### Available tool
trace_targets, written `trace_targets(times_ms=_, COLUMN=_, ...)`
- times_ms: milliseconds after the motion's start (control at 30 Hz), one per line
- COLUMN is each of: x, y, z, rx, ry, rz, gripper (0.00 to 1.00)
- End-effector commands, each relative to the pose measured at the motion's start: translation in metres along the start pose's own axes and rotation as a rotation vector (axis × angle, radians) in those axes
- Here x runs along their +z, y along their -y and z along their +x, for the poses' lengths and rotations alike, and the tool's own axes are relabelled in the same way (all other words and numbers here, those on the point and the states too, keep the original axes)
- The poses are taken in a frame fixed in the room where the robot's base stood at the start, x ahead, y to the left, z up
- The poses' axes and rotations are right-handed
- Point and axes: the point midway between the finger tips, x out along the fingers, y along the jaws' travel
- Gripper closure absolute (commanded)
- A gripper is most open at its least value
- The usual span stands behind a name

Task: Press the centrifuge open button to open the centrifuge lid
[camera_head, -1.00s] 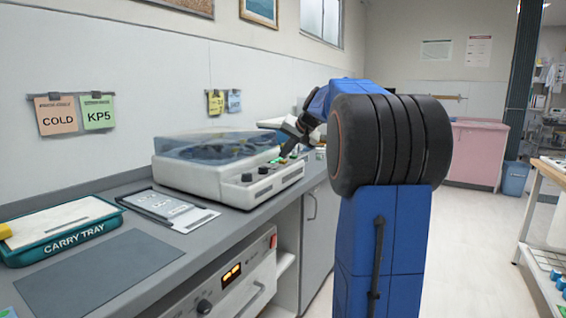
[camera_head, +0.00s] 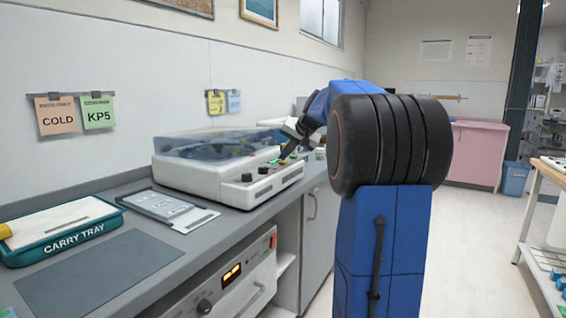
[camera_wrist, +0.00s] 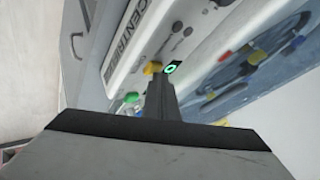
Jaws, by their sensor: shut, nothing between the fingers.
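The centrifuge (camera_head: 213,182) is a white box on the counter. Its clear bluish lid (camera_head: 205,143) is down. Its front panel has black knobs and small coloured buttons. My gripper (camera_head: 284,157) is shut and empty, pointing down at the panel's right part. In the wrist view, the gripper's fingertips (camera_wrist: 159,78) are just below a yellow button (camera_wrist: 152,67) and a dark square with a lit green ring (camera_wrist: 170,68). A green button (camera_wrist: 131,97) lies to their left. The fingers hide part of the panel. I cannot tell whether they touch it.
A green carry tray (camera_head: 62,241) and a grey flat case (camera_head: 160,206) with a card lie left of the centrifuge. A dark mat (camera_head: 95,273) is in front. An appliance with an orange display (camera_head: 231,275) is below the counter.

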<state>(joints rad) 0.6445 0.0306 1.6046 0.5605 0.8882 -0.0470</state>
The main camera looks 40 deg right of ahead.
Motion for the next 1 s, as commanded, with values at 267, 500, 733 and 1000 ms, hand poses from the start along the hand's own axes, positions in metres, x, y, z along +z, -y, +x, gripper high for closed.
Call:
trace_targets(times_ms=267, x=0.001, y=-0.001, z=0.002, rx=0.0, ry=0.001, rz=0.0, gripper=1.0)
trace_targets(times_ms=500, x=0.001, y=-0.001, z=0.002, rx=0.0, ry=0.001, rz=0.0, gripper=1.0)
trace_targets(times_ms=733, x=-0.003, y=0.003, z=-0.003, rx=0.0, ry=0.001, rz=0.0, gripper=1.0)
trace_targets(times_ms=1000, x=-0.008, y=0.008, z=-0.011, rx=0.0, ry=0.001, rz=0.001, gripper=1.0)
